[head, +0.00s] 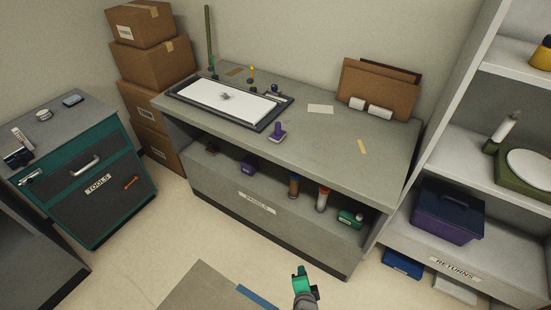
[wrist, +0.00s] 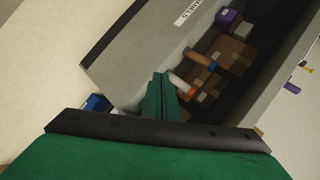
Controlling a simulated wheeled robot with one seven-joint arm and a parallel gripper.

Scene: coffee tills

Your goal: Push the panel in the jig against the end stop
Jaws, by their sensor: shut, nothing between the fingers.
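A white panel (head: 205,95) with a dark mark on it lies flat in a dark-framed jig (head: 262,125) on the left part of the grey workbench. I cannot tell which end of the frame is the end stop, or how close the panel is to it. My gripper (head: 300,271) is green, shut and empty. It is low in front of the bench, well apart from the jig. In the wrist view my gripper's shut fingers (wrist: 161,96) point at the bench's lower shelf; the jig and panel do not show there.
Brown boards (head: 378,90) lean at the back right. Bottles and boxes fill the shelf below. A teal drawer cabinet (head: 95,185) stands left, a shelf unit right.

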